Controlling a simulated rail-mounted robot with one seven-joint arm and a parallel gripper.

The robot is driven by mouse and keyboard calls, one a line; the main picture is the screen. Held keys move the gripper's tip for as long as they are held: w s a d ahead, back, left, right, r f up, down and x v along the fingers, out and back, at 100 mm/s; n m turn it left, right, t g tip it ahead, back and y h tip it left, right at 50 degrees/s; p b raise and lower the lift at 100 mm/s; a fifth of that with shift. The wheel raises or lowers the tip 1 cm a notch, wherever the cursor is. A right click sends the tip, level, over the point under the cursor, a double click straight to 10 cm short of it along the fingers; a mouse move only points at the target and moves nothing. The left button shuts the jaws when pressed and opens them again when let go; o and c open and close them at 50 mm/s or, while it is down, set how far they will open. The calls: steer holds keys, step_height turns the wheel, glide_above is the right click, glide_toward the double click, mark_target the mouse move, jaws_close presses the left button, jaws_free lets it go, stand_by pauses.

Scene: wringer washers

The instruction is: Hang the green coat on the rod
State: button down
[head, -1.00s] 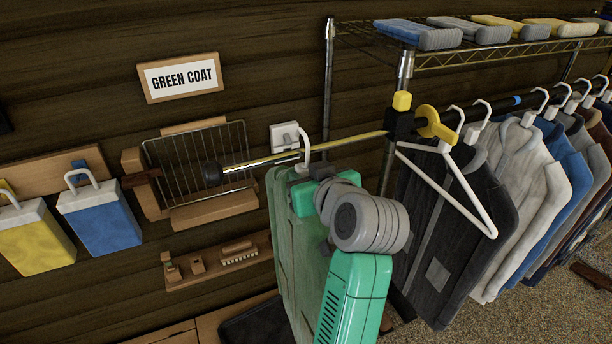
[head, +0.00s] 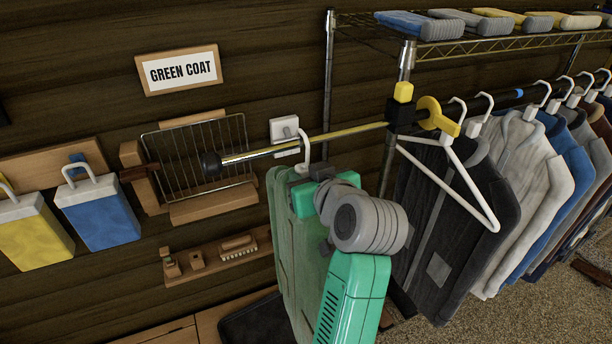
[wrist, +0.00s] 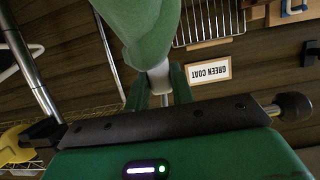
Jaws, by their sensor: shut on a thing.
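The green coat (head: 292,240) hangs upright from a white hanger under the brass rod (head: 250,154), which ends in a dark knob at the left. The hanger's hook (head: 304,142) rises above the rod's line and crosses it; I cannot tell whether it rests on the rod. My gripper, largely hidden behind my arm in the head view, is at the coat's collar. In the wrist view, my gripper (wrist: 160,98) has its green fingers shut on the white hanger neck (wrist: 159,78), with the green coat (wrist: 150,30) beyond. The rod's knob (wrist: 292,107) shows at right.
A "GREEN COAT" sign (head: 178,71) is on the wall above the rod. A dark coat (head: 440,230) on a white hanger and several other garments hang to the right. A wire rack (head: 200,158) and a small shelf (head: 215,258) are on the wall behind.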

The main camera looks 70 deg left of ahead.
steer(key=shift+f, duration=0.25)
stand_by(0.6)
steer(key=c, duration=1.1)
jaws_free()
steer(key=shift+f, duration=0.15)
step_height(320, 180, up, 3)
steer(key=shift+f+p, duration=0.1)
steer(key=shift+p, duration=0.6)
steer(key=d, duration=0.9)
steer(key=w+d+b, duration=0.1)
steer(key=d, duration=1.7)
steer(key=shift+w, duration=0.35)
